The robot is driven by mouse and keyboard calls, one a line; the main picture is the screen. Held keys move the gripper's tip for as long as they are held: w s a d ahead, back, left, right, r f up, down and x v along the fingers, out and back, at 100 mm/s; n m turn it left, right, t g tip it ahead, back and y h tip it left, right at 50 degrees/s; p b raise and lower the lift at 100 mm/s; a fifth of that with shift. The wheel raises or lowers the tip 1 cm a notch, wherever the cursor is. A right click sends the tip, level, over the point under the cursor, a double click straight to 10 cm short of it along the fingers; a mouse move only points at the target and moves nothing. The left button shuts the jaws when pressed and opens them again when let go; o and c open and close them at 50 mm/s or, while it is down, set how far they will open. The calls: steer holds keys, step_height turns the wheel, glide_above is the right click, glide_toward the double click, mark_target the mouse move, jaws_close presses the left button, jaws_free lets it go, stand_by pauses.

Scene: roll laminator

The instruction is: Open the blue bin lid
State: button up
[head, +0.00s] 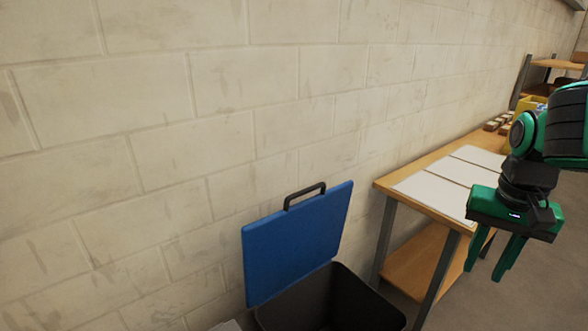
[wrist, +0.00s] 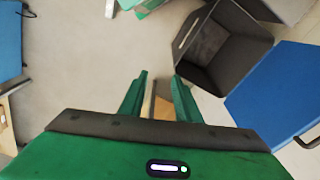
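The blue bin lid (head: 297,240) stands raised, nearly upright, against the wall side of the dark bin (head: 335,300). Its black handle (head: 305,195) is on the top edge. The bin's dark inside is exposed. In the wrist view the lid (wrist: 280,95) is at the right, beside the open bin (wrist: 222,48). My gripper (head: 484,270) is to the right of the bin, in front of the table, apart from the lid. Its two fingers are spread with nothing held between them, as the wrist view also shows (wrist: 159,95).
A wooden table (head: 450,217) with several white panels (head: 440,190) stands along the wall right of the bin. Blocks and a yellow container (head: 530,103) are farther back. Another blue panel (wrist: 9,42) shows at the wrist view's left edge. Bare floor (wrist: 85,70) lies between.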

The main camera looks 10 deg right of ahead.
steer(key=w+a+r+m+t, duration=0.1)
steer(key=w+a+r, duration=0.3)
steer(key=w, duration=0.5)
steer(key=w+a+r+m+t, duration=0.1)
steer(key=w+a+r, duration=0.2)
steer(key=w+a, duration=0.4)
steer(key=w+a+r+m+y, duration=0.1)
steer(key=w+a+r, duration=0.1)
steer(key=w+a, duration=0.5)
steer(key=w+a+r+m+y, duration=0.1)
steer(key=w+a+r, duration=0.1)
steer(key=w+a, duration=0.5)
steer(key=a+f, duration=0.3)
steer(key=f, duration=0.7)
steer(key=shift+w+a+t, duration=0.25)
steer(key=shift+a+t, duration=0.05)
steer(key=shift+a, duration=0.1)
jaws_close()
